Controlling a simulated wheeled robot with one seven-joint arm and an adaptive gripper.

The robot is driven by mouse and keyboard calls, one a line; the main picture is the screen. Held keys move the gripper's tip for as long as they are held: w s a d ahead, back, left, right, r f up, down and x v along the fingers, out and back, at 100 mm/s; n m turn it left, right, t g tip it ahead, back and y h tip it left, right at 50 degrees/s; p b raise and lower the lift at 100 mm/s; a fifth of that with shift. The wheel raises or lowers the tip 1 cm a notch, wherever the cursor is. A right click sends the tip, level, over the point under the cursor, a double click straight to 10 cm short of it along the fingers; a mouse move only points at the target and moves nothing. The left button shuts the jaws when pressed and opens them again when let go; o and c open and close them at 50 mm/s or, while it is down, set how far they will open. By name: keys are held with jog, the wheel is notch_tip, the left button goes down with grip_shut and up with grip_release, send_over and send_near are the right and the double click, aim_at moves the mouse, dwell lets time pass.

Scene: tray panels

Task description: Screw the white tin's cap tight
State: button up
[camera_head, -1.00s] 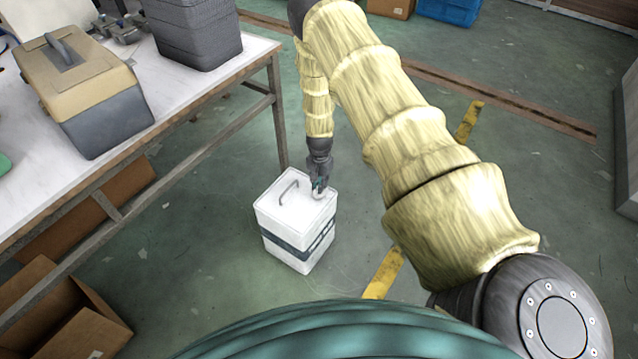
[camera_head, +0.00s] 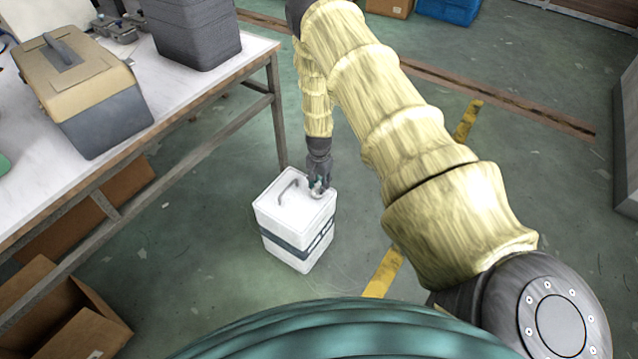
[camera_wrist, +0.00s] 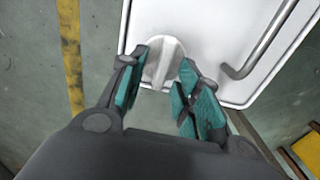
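The white tin (camera_head: 290,235) is a box-shaped can with a dark band, standing upright on the floor. A bent grey handle (camera_head: 288,190) is on its top. Its pale round cap (camera_wrist: 163,62) sits at a corner of the top, with a raised ridge across it; in the head view the cap (camera_head: 318,193) is partly hidden by my gripper. My gripper (camera_wrist: 162,66) reaches down over the cap with its teal-padded fingers at opposite sides, and the fingertips appear to touch its edges. The cap's thread and underside are hidden.
A white-topped table (camera_head: 175,103) with a beige-and-grey toolbox (camera_head: 90,95) and dark grey bins (camera_head: 195,35) stands left of the tin. Open cardboard boxes (camera_head: 75,310) lie below it. The floor right of the tin is clear, with yellow tape (camera_head: 383,273).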

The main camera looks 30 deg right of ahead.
aim_at(319, 185)
jog(key=shift+r, duration=0.15)
notch_tip(319, 185, up, 12)
dwell(0.6)
jog(key=shift+s+f, duration=0.1)
jog(key=shift+f, duration=0.15)
jog(key=s+a+f+n+h, duration=0.1)
jog(key=s+a+f+n, duration=0.4)
jog(key=s, duration=0.6)
jog(key=s+a+f+n, duration=0.2)
jog(key=s+a+f, duration=0.35)
jog(key=s, duration=0.65)
jog(key=s+a+r+n, duration=0.1)
jog(key=s+a+n, duration=0.55)
jog(key=s, duration=0.65)
jog(key=s+a+r+p, duration=0.2)
jog(key=r+p, duration=0.4)
jog(key=r, duration=0.1)
jog(key=s+a+r+y+p, duration=0.1)
jog(key=s+a+r+p, duration=0.1)
jog(key=r+p, duration=0.4)
jog(key=shift+a+r, duration=0.25)
jog(key=shift+r, duration=0.25)
